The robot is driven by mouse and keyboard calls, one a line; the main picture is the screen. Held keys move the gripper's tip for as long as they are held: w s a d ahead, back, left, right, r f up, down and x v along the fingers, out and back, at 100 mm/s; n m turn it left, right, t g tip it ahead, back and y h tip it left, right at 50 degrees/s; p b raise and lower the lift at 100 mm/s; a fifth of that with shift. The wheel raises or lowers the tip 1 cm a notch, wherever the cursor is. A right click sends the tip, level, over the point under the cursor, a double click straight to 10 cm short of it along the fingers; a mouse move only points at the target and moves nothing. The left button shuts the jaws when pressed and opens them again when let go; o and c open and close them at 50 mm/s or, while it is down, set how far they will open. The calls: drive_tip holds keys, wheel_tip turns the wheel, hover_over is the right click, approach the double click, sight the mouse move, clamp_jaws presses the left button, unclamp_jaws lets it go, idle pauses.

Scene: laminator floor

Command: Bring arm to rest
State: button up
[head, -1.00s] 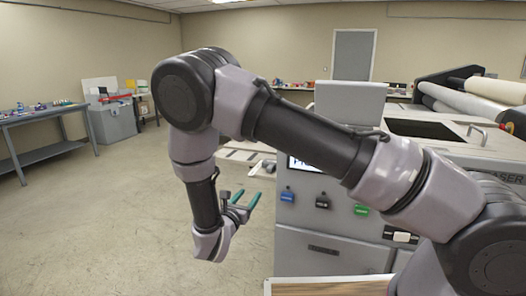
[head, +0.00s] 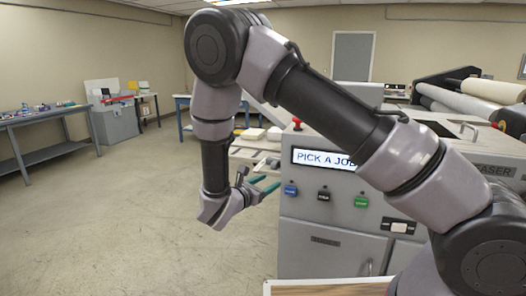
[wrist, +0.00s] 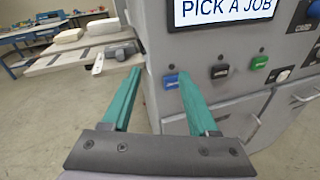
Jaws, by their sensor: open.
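My gripper (head: 269,186) has two teal fingers and is open with nothing between them. In the head view it hangs at the end of my bent arm, just left of the grey machine's front panel. In the wrist view my gripper (wrist: 157,88) points toward the machine's left front corner. The machine (head: 335,240) has a screen (head: 318,159) reading "PICK A JOB", partly covered by my arm in the head view. Below the screen are a blue button (wrist: 171,81), a black button (wrist: 219,71) and a green button (wrist: 259,62).
A red knob (head: 297,124) sits on top of the machine. A side table (wrist: 75,62) with pale stacks stands left of the machine. A workbench (head: 45,118) is at the far left. White rollers (head: 485,90) lie at the right. The floor at left is clear.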

drive_tip(key=s+d+r+m+g+y, duration=0.1)
drive_tip(key=s+d+r+m+g, duration=0.2)
drive_tip(key=d+r+m+g, duration=0.55)
drive_tip(key=s+d+r+m+g, duration=0.35)
drive_tip(key=d+r+m, duration=0.3)
drive_tip(key=d, duration=0.55)
drive_tip(key=s+d+r+m+t+y, duration=0.3)
drive_tip(key=s+r+m+t+y, duration=0.2)
drive_tip(key=s+r+m+y, duration=0.5)
drive_tip(key=s+r+m, duration=0.4)
drive_tip(key=r+m, duration=0.1)
drive_tip(key=m, duration=0.1)
drive_tip(key=shift+s+y, duration=0.25)
drive_tip(key=shift+y, duration=0.05)
